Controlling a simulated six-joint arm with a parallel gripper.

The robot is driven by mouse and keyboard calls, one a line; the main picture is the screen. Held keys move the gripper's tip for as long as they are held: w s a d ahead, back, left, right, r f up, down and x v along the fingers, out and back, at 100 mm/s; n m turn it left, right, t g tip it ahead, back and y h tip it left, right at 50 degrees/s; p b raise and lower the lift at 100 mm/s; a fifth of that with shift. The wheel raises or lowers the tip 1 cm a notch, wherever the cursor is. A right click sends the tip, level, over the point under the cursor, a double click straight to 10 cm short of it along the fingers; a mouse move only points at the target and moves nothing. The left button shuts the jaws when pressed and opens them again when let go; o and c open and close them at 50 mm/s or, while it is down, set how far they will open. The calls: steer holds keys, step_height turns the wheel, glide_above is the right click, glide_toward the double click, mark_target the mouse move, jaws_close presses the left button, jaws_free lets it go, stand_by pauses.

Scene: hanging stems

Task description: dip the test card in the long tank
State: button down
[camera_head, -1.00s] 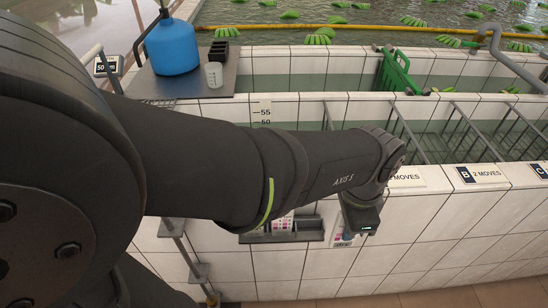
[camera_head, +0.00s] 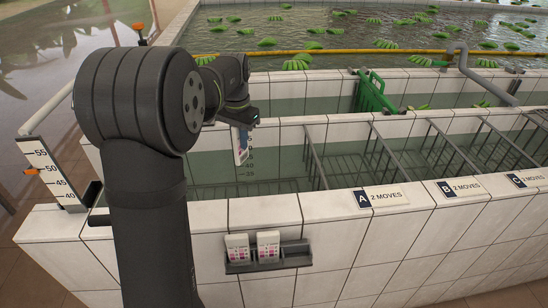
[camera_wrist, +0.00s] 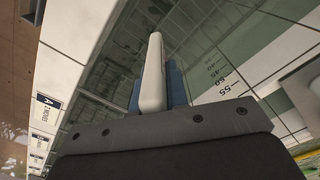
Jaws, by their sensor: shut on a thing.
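My gripper (camera_head: 243,124) is shut on the test card (camera_head: 241,150), a white strip with pink and blue patches. The card hangs roughly upright over the left part of the long tank (camera_head: 262,212), near its far wall. I cannot tell whether its lower end touches the greenish water (camera_head: 285,165). In the wrist view, a pale upright piece (camera_wrist: 152,75) with blue behind it stands out from my gripper. The card's patches cannot be made out there.
A depth scale (camera_wrist: 215,75) marks the far wall. Metal dividers (camera_head: 380,145) cross the tank to the right. A rack (camera_head: 268,263) on the front wall holds two white packs (camera_head: 268,246). A gauge (camera_head: 52,170) stands left; a green basket (camera_head: 375,95) is behind.

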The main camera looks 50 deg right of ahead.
steer(key=w+a+n, duration=0.1)
steer(key=w, duration=0.5)
step_height(320, 180, down, 24)
steer(key=shift+s, duration=0.3)
stand_by(0.8)
steer(key=shift+a, duration=0.1)
stand_by(1.2)
step_height(320, 180, up, 21)
stand_by(1.2)
